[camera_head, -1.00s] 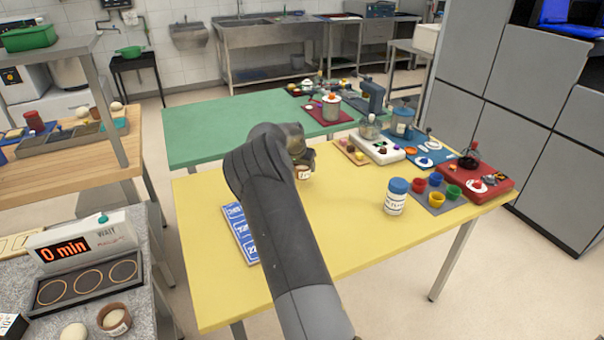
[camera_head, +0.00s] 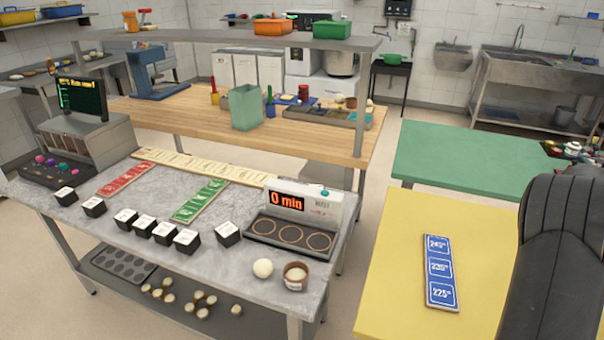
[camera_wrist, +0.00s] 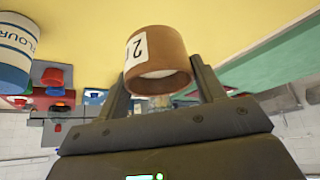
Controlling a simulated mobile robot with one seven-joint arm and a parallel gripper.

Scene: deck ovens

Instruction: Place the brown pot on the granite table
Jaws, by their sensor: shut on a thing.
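The brown pot (camera_wrist: 157,60) shows in the wrist view with a white label bearing a dark mark, partly cut off. My gripper (camera_wrist: 165,92) is shut on it, with a finger on each side, above the yellow table. In the head view my arm is at the right edge, and the gripper and held pot are out of frame. The granite table (camera_head: 260,262) stands at the left and centre of the head view.
A timer box reading "0 min" (camera_head: 300,203) with three ringed spots, several dark cubes (camera_head: 187,241), and red and green strips (camera_head: 198,200) occupy the granite top. The yellow table (camera_head: 390,285) holds a blue number card (camera_head: 440,272). A floor gap separates the tables.

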